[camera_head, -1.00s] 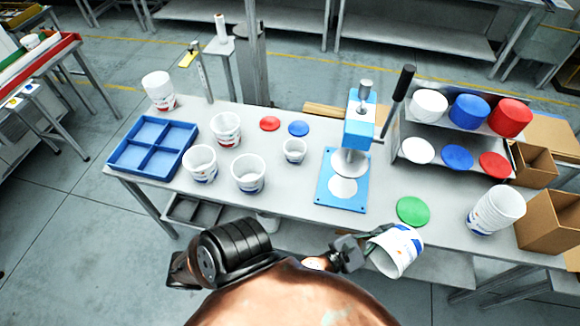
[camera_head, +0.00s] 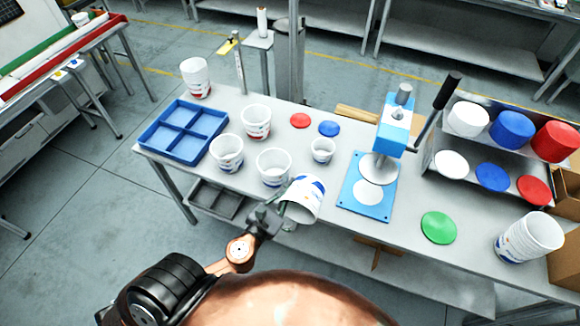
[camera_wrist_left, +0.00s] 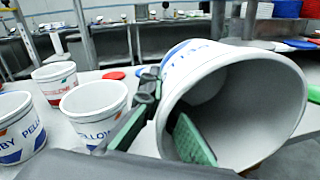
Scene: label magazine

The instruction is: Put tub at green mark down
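My left gripper (camera_head: 272,214) is shut on the wall of a white tub (camera_head: 306,195) with blue and red print. The tub is tilted, its open mouth towards me, near the table's front edge. In the left wrist view the tub's wide mouth (camera_wrist_left: 245,110) fills the right side, with one green-padded finger of the gripper (camera_wrist_left: 168,122) inside it and the other outside. The green mark (camera_head: 438,228), a round disc, lies bare on the table to the right, well apart from the tub. My right gripper is not in view.
A standing tub (camera_head: 273,168) is just left of the held one; several more stand around it. A blue divided tray (camera_head: 185,132) lies at left. A blue press (camera_head: 372,180) stands between the held tub and the green disc. A tub stack (camera_head: 530,237) is far right.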

